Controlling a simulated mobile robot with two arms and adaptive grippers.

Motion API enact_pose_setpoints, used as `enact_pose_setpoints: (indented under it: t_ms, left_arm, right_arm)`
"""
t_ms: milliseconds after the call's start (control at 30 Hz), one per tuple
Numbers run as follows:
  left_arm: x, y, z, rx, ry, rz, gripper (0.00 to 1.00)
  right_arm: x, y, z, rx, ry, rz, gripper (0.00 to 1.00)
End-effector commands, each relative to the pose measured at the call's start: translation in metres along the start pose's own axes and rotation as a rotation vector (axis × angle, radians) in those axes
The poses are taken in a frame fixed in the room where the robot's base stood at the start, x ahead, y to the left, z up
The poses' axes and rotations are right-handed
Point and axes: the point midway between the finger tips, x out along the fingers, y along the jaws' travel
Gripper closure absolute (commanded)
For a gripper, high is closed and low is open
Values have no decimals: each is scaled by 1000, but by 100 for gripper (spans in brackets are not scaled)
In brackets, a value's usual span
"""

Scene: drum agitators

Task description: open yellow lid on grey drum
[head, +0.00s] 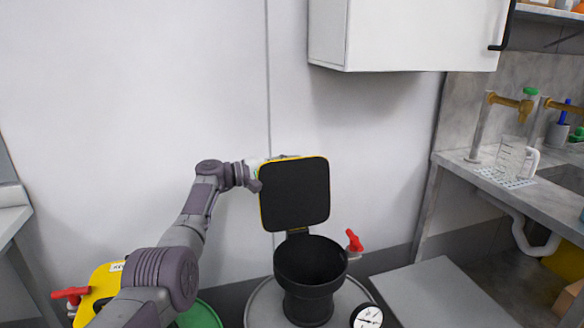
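The yellow lid (295,194) stands upright, showing its black underside and a thin yellow rim. It is hinged at the back of a black round funnel neck (309,265), whose mouth is uncovered. The neck rises from the top of the grey drum (262,303) at the bottom of the head view. My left gripper (262,170) is at the lid's upper left edge, partly behind it. Its fingers are mostly hidden, so I cannot tell whether they are open or shut. My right gripper is not in view.
A red-handled valve (354,243) and a gauge (368,316) sit by the neck. A green drum (199,314) with another yellow lid (98,291) is at lower left, partly behind my arm. A white cabinet (405,35) hangs above; a sink counter (555,205) is at right.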

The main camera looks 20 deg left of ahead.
Motion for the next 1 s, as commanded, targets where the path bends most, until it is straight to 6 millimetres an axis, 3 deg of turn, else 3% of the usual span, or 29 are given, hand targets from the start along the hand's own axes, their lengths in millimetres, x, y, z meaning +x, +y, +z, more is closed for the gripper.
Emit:
enact_pose_setpoints:
  t_ms: [433, 800, 1000]
  left_arm:
    - [-10, 0, -1, 3, 2, 2, 61]
    - [-83, 0, -1, 2, 3, 0, 61]
    - [-112, 0, -1, 1, 1, 0, 61]
  right_arm:
    - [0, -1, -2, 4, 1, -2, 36]
    - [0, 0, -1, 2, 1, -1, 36]
    - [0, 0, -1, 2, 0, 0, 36]
